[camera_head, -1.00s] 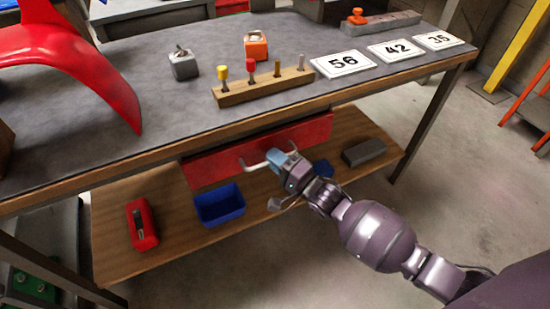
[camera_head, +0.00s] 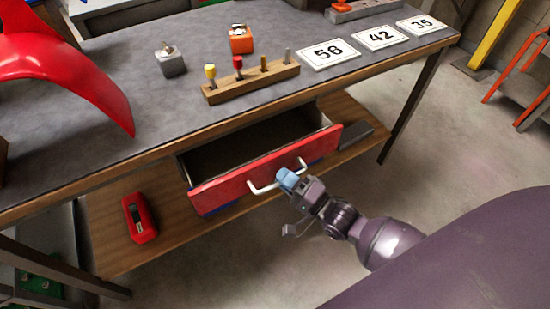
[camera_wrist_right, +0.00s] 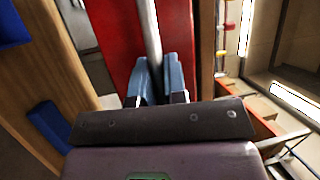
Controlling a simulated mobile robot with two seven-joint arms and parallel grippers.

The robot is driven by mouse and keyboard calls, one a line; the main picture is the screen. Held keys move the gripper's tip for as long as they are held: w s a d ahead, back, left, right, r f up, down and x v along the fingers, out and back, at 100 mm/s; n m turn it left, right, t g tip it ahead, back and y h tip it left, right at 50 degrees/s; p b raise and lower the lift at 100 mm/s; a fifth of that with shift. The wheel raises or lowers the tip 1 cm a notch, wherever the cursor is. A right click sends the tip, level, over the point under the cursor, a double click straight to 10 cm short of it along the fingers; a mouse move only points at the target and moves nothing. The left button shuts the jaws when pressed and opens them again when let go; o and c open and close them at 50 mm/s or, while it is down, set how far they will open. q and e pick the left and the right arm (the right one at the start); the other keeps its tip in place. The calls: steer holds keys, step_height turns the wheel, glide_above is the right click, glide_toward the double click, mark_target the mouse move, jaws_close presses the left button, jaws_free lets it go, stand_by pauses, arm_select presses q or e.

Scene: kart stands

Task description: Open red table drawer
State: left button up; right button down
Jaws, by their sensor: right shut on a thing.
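The red table drawer (camera_head: 225,188) hangs under the grey-topped table and stands pulled out, with its dark interior (camera_head: 255,140) showing and looking empty. A white bar handle (camera_head: 262,188) is on its red front. My right gripper (camera_head: 287,178) is shut on the handle near its right part. In the right wrist view, the blue fingertips (camera_wrist_right: 160,80) sit on both sides of the handle bar (camera_wrist_right: 150,35), with the red drawer front (camera_wrist_right: 110,30) behind. My left gripper is not in view.
The tabletop (camera_head: 150,110) holds a wooden peg block (camera_head: 250,84), number cards, a grey block and an orange block. A red tool (camera_head: 139,217) lies on the lower shelf. Open floor (camera_head: 440,140) lies to the right.

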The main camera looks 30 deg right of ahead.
steer(key=s+p, duration=0.3)
steer(key=s, duration=2)
steer(key=shift+d, duration=0.4)
steer(key=c, duration=1.2)
jaws_free()
steer(key=shift+o, duration=0.2)
steer(key=v, duration=1)
steer(key=shift+s+d, duration=0.2)
steer(key=shift+s, duration=0.15)
